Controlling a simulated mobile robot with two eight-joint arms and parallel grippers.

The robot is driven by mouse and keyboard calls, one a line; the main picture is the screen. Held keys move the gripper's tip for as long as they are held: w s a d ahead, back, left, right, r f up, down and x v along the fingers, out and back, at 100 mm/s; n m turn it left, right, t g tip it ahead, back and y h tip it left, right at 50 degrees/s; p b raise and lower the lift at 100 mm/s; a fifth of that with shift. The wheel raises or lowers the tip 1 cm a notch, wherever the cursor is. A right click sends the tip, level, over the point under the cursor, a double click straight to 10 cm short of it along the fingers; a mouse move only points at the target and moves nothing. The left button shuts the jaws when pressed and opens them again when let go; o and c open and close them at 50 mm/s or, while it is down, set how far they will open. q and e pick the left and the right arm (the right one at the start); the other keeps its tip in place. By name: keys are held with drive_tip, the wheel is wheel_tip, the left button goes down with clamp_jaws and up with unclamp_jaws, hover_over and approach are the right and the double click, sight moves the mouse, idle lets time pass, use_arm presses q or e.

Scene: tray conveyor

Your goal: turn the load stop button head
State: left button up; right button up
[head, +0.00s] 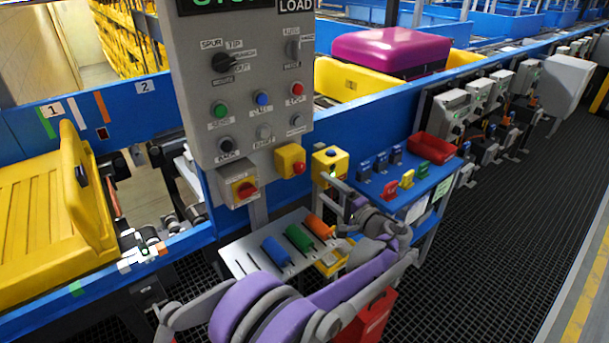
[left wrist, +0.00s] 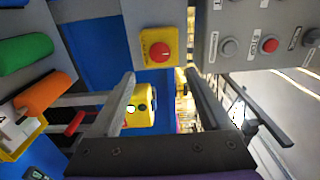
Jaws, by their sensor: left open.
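The load stop button is a red mushroom head (head: 298,168) on a yellow box at the lower right of the grey control panel (head: 243,100). In the left wrist view its red head (left wrist: 160,51) faces the camera, just beyond and between the fingertips. My left gripper (head: 334,190) is open, to the right of and below the button in the head view. Its two fingers (left wrist: 160,75) stand wide apart with nothing between them, and no contact with the head shows. My right gripper is not in view.
A yellow box with a dark button (head: 330,160) stands close by the gripper. A red-and-yellow rotary switch (head: 246,189) sits left of the button. Below are blue, green and orange cylinders (head: 299,237) on a plate. A blue shelf (head: 425,178) holds small coloured parts.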

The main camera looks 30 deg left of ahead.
sight(302, 169)
use_arm(q)
drive_tip(key=x, duration=1)
drive_tip(key=shift+w+a+p, duration=0.15)
drive_tip(key=shift+p, duration=0.2)
drive_tip(key=shift+c, duration=0.2)
